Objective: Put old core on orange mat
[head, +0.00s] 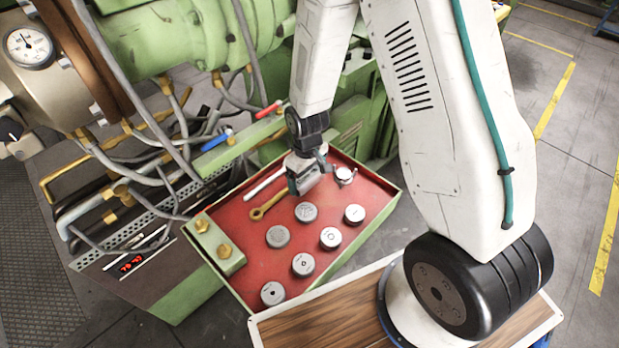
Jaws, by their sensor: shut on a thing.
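My gripper (303,180) is over the back part of a red-floored tray (245,252) with a green rim. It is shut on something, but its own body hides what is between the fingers. Several round grey metal pieces stand on the red floor, such as one at the middle left (278,237) and one at the front (272,293). I cannot tell whether any of them is the old core. I see no orange mat apart from this red surface.
A brass wrench (258,213) and a pale rod (263,184) lie near my gripper. A small metal part (345,176) is just right of it. The green extruder (215,40) with hoses stands behind and left. A wood-topped surface (325,320) is at the front.

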